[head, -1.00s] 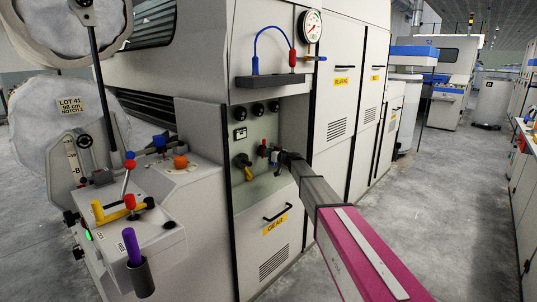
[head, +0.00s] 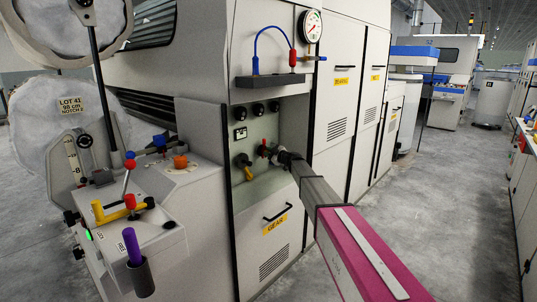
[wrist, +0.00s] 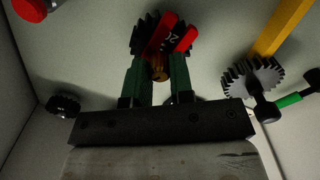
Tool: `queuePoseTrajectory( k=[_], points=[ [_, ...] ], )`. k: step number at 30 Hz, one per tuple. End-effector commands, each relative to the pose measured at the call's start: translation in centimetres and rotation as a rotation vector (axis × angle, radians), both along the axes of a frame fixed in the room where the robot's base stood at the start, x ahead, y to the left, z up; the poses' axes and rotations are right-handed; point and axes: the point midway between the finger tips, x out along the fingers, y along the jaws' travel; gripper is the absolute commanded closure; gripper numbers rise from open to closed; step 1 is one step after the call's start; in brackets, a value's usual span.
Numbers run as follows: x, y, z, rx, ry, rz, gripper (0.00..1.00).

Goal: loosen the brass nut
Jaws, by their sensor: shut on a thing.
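In the wrist view the brass nut (wrist: 159,70) sits between the two green fingers of my gripper (wrist: 158,58), which are shut on it. A dark toothed gear (wrist: 146,27) lies just beyond the nut, and a red marked piece (wrist: 164,33) lies over it. The fingers hide the sides of the nut. In the head view my gripper (head: 273,154) is at the recessed panel (head: 259,183) of the machine. The nut cannot be made out there.
A second gear (wrist: 252,78) with a yellow bar (wrist: 285,24) is at the right of the wrist view. A dark knob (wrist: 63,104) is at the left. A shelf (head: 270,81) with a blue hose and a gauge (head: 312,26) is above the recess. The aisle floor (head: 440,205) is clear.

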Motion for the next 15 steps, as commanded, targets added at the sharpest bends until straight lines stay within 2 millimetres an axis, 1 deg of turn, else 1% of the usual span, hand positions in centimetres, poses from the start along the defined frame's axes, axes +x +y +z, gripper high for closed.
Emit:
queuePoseTrajectory(
  k=[1, 15],
  points=[
    [-0.20, -0.08, -0.22, -0.013, -0.010, 0.001, 1.00],
    [-0.21, -0.09, -0.24, -0.040, -0.045, 0.000, 1.00]
  ],
)
